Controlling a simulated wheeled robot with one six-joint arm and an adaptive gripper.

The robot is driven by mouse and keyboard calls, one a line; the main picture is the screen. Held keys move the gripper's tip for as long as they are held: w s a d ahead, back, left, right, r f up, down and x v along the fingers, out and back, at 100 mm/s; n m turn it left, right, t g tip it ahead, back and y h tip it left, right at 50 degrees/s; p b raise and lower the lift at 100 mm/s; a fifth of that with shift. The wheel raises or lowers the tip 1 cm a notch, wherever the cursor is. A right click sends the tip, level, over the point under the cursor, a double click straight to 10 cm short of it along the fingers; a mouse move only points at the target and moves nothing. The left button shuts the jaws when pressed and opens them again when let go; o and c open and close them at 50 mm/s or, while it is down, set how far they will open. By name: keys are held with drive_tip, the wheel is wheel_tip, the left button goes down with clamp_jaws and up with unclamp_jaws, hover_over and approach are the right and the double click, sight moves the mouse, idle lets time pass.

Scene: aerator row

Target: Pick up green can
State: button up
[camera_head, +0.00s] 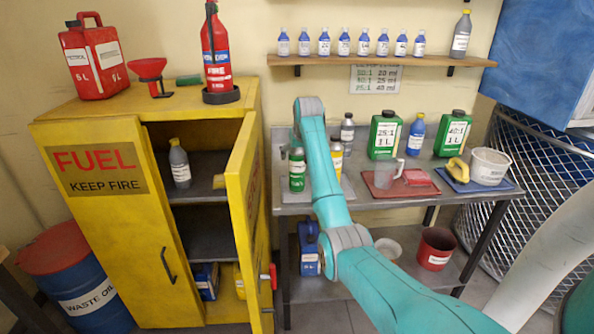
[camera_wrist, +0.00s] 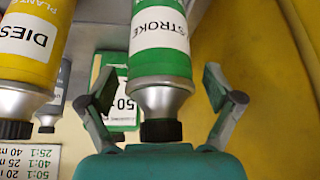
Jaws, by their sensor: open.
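A green can with a white "STROKE" label, grey shoulder and black cap (camera_wrist: 160,65) fills the middle of the wrist view. In the head view it stands on a grey mat on the workbench (camera_head: 297,172), just left of my arm. My gripper (camera_wrist: 158,84) is open, with one finger on each side of the can's neck and shoulder. Gaps show between the fingers and the can. In the head view my arm hides most of the gripper.
A yellow diesel bottle (camera_wrist: 32,45) stands close beside the can. A green 50:1 can (camera_wrist: 122,112) is behind it. Green 25:1 (camera_head: 384,138) and 40:1 (camera_head: 453,134) cans stand farther right. The yellow cabinet's open door (camera_head: 243,195) is close on the left.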

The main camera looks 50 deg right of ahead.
drive_tip(key=c, duration=1.6)
drive_tip(key=shift+r, duration=0.15)
drive_tip(key=shift+c, duration=0.2)
